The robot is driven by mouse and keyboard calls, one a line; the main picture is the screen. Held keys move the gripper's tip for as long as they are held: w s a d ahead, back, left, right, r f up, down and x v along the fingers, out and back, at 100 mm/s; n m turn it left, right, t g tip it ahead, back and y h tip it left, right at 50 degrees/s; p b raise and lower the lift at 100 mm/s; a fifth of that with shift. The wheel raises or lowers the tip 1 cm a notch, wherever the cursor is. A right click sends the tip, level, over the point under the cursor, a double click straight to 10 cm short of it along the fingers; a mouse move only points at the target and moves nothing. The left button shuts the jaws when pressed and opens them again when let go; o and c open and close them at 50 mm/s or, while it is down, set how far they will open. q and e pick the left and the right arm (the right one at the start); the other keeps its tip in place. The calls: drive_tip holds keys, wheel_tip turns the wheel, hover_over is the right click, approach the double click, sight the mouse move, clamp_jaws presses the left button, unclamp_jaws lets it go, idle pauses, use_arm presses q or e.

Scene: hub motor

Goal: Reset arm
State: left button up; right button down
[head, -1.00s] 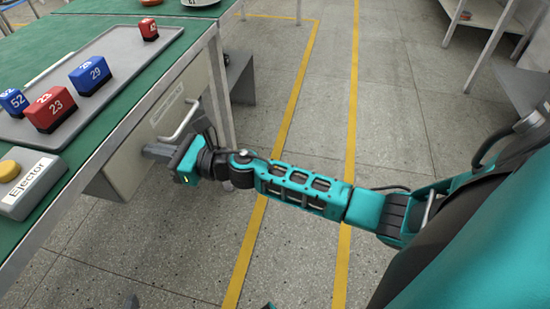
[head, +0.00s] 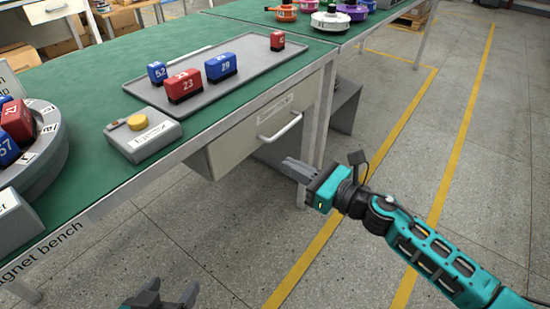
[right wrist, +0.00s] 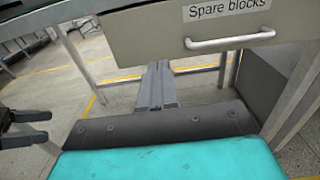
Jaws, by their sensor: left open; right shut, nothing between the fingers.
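My right gripper (head: 287,167) is shut and empty, in front of and below the drawer (head: 240,143), apart from its handle (head: 281,128). In the right wrist view its two fingers (right wrist: 157,84) lie together, below the drawer front labelled "Spare blocks" (right wrist: 235,9); the handle (right wrist: 230,40) is up and to the right. My left gripper (head: 172,297) is open at the bottom edge of the head view, over the floor, partly cut off. I see nothing held in it.
The green bench (head: 215,118) carries a grey tray (head: 190,73) with several numbered red and blue blocks, and a box with a yellow button (head: 143,138). A round holder with blocks (head: 55,150) stands at left. A second bench holds coloured parts. The floor at right is clear.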

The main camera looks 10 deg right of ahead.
use_arm(q)
drive_tip(key=shift+a, duration=0.1)
use_arm(e)
drive_tip(key=shift+v, duration=1.5)
drive_tip(key=s+a+f+n+g+h+p, duration=0.15)
drive_tip(key=s+f+n+h, duration=0.45)
drive_tip(key=n, duration=0.9)
drive_tip(key=s+a+f+n+g+h, duration=0.15)
drive_tip(key=s+f+n, duration=0.25)
drive_tip(key=s+n, duration=0.8)
use_arm(q)
drive_tip(key=s+a+r+y+p, duration=0.1)
drive_tip(key=a+r+p, duration=0.3)
drive_tip(key=r+p, duration=0.9)
drive_tip(key=shift+s+r+p, duration=0.35)
drive_tip(key=shift+s+p, duration=0.2)
drive_tip(key=shift+p, duration=2.4)
use_arm(e)
drive_tip(key=w+d+r+n+h, duration=0.1)
drive_tip(key=d+r, duration=0.1)
drive_tip(key=r, duration=0.4)
drive_tip(key=w+d+r+n+h, duration=0.1)
drive_tip(key=d+r+n, duration=0.1)
drive_tip(key=r, duration=0.5)
drive_tip(key=shift+d, duration=0.45)
